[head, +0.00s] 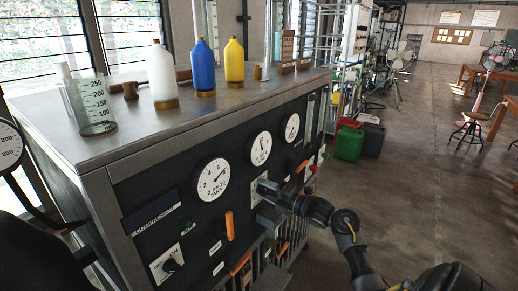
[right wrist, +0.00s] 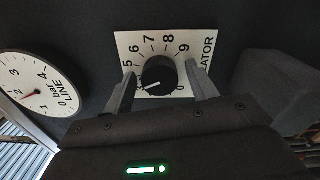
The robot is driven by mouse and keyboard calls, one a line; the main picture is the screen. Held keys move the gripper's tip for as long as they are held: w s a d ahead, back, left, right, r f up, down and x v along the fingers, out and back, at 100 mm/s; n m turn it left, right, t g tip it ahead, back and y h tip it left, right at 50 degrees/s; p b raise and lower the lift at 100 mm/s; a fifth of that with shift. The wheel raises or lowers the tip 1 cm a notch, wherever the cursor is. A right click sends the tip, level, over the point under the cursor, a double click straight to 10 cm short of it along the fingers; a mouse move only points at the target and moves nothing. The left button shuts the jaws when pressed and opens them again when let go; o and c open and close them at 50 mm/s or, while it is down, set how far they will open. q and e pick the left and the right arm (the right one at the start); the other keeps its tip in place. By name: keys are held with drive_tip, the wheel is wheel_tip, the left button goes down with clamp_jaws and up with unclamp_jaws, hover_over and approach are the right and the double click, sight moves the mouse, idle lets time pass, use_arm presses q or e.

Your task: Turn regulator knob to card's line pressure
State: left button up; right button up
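The regulator knob (right wrist: 158,75) is black and round on a white numbered plate (right wrist: 127,42) in the right wrist view. My right gripper (right wrist: 160,70) has one finger on each side of the knob, with a visible gap at each side. In the head view my right gripper (head: 270,188) is at the panel front and covers the knob. The line gauge (right wrist: 40,85) has a red needle near 2. A small wooden stand (head: 287,46) may hold the card; its writing is unreadable. My left gripper is out of view.
The tank gauge (head: 214,180) and an orange lever (head: 230,225) are on the panel left of my right gripper. The bench top (head: 150,125) holds a beaker (head: 93,105) and white, blue and yellow bottles. Green and black canisters (head: 350,143) stand beyond on open floor.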

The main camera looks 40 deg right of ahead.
drive_tip(key=shift+o, duration=0.3)
drive_tip(key=shift+s, duration=0.1)
drive_tip(key=p+v, duration=0.1)
drive_tip(key=v, duration=0.5)
drive_tip(key=shift+s, duration=0.4)
drive_tip(key=shift+d, duration=0.15)
drive_tip(key=b+v, duration=0.2)
drive_tip(key=v, duration=0.8)
drive_tip(key=shift+s+b, duration=0.3)
drive_tip(key=shift+s, duration=0.1)
drive_tip(key=shift+d, duration=0.1)
drive_tip(key=shift+c, duration=0.3)
idle(0.3)
